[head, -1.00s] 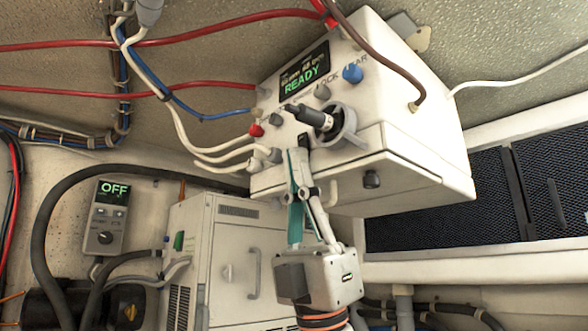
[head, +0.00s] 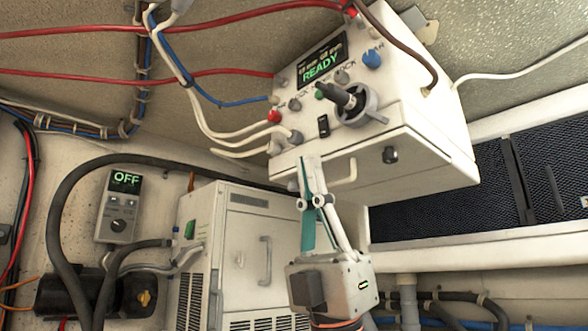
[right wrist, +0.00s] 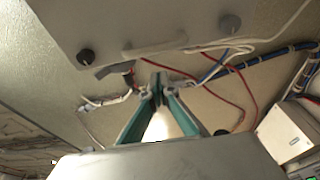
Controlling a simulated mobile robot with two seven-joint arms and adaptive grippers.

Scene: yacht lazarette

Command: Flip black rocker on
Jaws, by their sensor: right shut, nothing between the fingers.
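The black rocker (head: 323,125) is a small dark upright switch on the front of the white control box (head: 420,130), left of and below a black-handled rotary lever (head: 345,100). The box's display (head: 322,62) reads READY in green. My right gripper (head: 307,160) points up in the head view, just below the rocker and apart from it. Its fingers are shut and empty. In the right wrist view its closed fingertips (right wrist: 160,82) show, with the box's underside (right wrist: 130,25) above; the rocker cannot be made out there. My left gripper is out of view.
Red (head: 274,116), green and blue (head: 372,58) knobs sit around the lever, and white cables enter the box's left side. A controller reading OFF (head: 118,205) is on the left wall. A white cabinet (head: 235,240) stands behind my right gripper.

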